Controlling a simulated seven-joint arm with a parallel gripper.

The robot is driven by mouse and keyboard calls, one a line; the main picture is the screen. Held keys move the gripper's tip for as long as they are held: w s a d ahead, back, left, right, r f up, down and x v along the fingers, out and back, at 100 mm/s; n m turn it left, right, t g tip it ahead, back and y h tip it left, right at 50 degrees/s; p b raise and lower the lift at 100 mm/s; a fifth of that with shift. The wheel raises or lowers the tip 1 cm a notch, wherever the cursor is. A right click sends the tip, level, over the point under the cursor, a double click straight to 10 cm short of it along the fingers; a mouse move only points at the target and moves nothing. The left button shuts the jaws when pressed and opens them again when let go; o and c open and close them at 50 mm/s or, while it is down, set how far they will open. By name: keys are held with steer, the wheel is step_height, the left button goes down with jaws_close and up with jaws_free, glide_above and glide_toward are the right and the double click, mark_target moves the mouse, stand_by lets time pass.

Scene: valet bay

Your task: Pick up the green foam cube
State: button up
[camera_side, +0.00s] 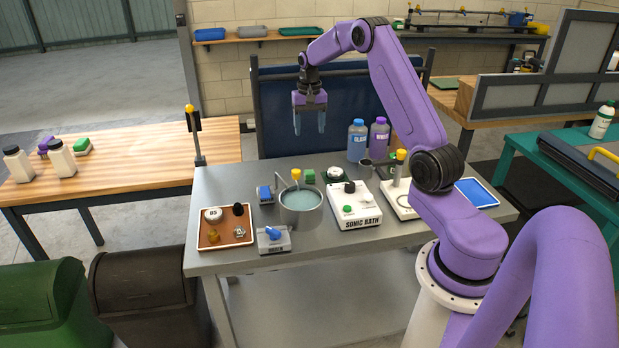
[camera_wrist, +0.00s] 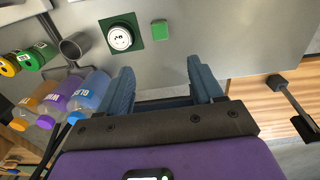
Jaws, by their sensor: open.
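The green foam cube (camera_side: 309,176) sits on the grey metal table (camera_side: 335,244), just behind the steel pot. In the wrist view the cube (camera_wrist: 160,30) lies on bare table, ahead of and between the finger directions. My gripper (camera_side: 310,127) is open and empty, high above the back of the table and well apart from the cube. Its two blue fingers (camera_wrist: 161,72) spread at the middle of the wrist view. Nothing hides the cube in the wrist view; the pot's yellow-topped part stands close beside it in the side view.
A pot (camera_side: 301,216) of liquid stands in front of the cube. A round white-topped item (camera_wrist: 120,38) on a dark green square lies left of the cube in the wrist view. Blue (camera_side: 357,141) and purple (camera_side: 379,137) bottles stand behind. The sonic bath (camera_side: 354,205) is at right, a brown tray (camera_side: 225,238) at left.

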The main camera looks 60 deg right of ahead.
glide_above(310, 172)
steer(key=f, duration=1.1)
steer(key=shift+w+d+f, duration=0.1)
steer(key=shift+d+f, duration=0.15)
steer(key=shift+f, duration=0.05)
steer(key=shift+a+f, duration=0.15)
steer(key=shift+f, duration=1.35)
steer(key=shift+a+f, duration=0.1)
steer(key=shift+f, duration=1.35)
steer(key=c, duration=1)
